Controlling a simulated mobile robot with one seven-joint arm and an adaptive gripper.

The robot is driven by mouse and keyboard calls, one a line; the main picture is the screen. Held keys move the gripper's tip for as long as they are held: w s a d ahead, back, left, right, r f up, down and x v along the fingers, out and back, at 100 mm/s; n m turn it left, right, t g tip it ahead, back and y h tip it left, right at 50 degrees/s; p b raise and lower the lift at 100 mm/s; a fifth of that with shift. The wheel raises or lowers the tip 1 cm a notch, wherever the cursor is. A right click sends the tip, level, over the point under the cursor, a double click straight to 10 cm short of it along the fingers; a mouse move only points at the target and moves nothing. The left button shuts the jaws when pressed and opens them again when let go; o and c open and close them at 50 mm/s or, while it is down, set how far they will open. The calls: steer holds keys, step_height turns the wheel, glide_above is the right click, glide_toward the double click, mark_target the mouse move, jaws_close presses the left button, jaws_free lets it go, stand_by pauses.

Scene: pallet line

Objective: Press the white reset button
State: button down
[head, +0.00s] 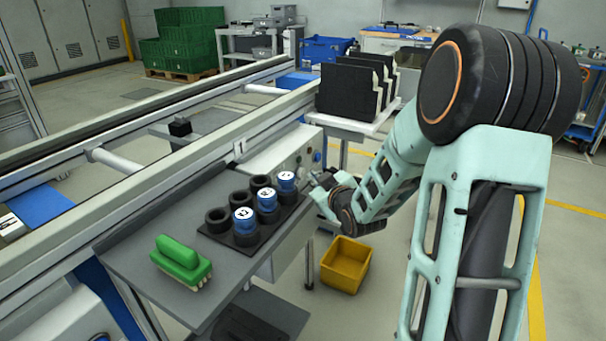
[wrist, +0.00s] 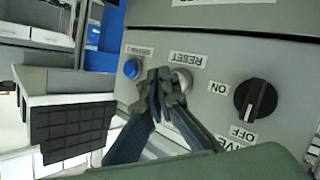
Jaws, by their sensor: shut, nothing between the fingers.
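The white reset button (wrist: 184,77) sits on the grey control panel (wrist: 220,75) under an upside-down RESET label (wrist: 188,57) in the wrist view. My gripper (wrist: 166,82) is shut and empty, its fingertips overlapping the button's left and lower part in the picture. I cannot tell whether the tips touch it. In the head view, my gripper (head: 317,181) is near the front of the control panel (head: 296,164), and I cannot make out the white button there.
A blue button (wrist: 132,68) is left of the white one and a black ON/OFF knob (wrist: 255,98) is to its right. A black tray (head: 222,234) with several dark cups and blue-topped parts, and a green brush (head: 180,258), are on the bench. A yellow bin (head: 345,264) is below.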

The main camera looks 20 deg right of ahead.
steer(key=shift+s+d, duration=0.1)
steer(key=s+d, duration=0.3)
steer(key=shift+s+d+p, duration=0.2)
steer(key=shift+p, duration=0.15)
stand_by(0.3)
